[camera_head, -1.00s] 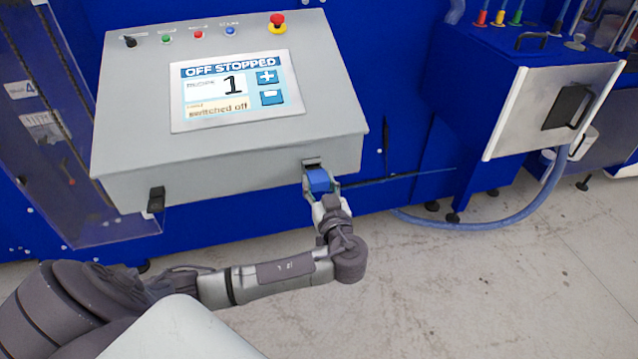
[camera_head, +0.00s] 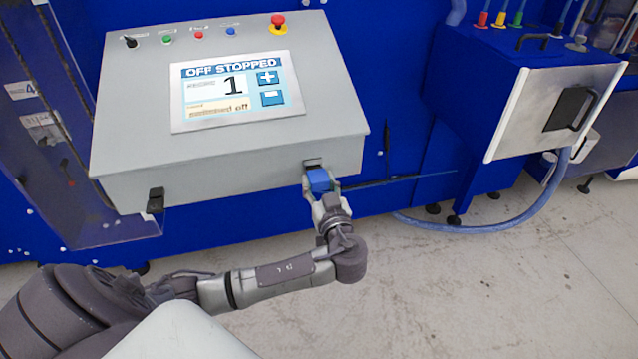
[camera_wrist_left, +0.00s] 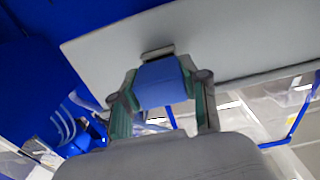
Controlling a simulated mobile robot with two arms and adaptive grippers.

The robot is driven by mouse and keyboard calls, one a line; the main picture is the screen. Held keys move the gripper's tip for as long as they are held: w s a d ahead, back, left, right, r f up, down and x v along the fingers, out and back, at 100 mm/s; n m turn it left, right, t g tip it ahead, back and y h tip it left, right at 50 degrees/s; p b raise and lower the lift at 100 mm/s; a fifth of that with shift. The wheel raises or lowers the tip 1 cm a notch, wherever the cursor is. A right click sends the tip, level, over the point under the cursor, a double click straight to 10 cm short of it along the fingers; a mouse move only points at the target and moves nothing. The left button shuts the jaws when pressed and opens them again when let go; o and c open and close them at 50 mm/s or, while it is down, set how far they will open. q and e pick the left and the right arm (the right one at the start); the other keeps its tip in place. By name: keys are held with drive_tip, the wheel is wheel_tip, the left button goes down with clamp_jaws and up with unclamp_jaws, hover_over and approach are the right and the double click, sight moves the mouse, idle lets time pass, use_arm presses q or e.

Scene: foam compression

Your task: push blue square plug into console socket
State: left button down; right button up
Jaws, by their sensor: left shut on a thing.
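The blue square plug (camera_head: 318,181) is at the front face of the grey console (camera_head: 235,172), at the dark socket (camera_head: 312,163) near its right end. My left gripper (camera_head: 321,191) is shut on the plug from below and in front. In the left wrist view the plug (camera_wrist_left: 160,83) sits between the two fingers (camera_wrist_left: 161,98), its far end against the socket (camera_wrist_left: 158,53). I cannot tell how deep the plug sits. My right gripper is not in view.
The console has a screen (camera_head: 237,90) reading "OFF STOPPED", several buttons and a red emergency stop (camera_head: 278,23). A black part (camera_head: 156,200) hangs at its left front. A blue machine with a hose (camera_head: 520,213) stands at right. The floor (camera_head: 480,300) is clear.

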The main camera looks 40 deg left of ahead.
sight(321, 188)
use_arm(q)
drive_tip(key=shift+b+x, duration=0.55)
drive_tip(key=shift+x, duration=0.35)
drive_tip(key=c, duration=0.9)
unclamp_jaws()
drive_tip(key=shift+r, duration=0.15)
drive_tip(key=o, duration=0.4)
drive_tip(key=shift+a, duration=0.1)
drive_tip(key=shift+b+v, duration=0.3)
drive_tip(key=shift+v, duration=2.6)
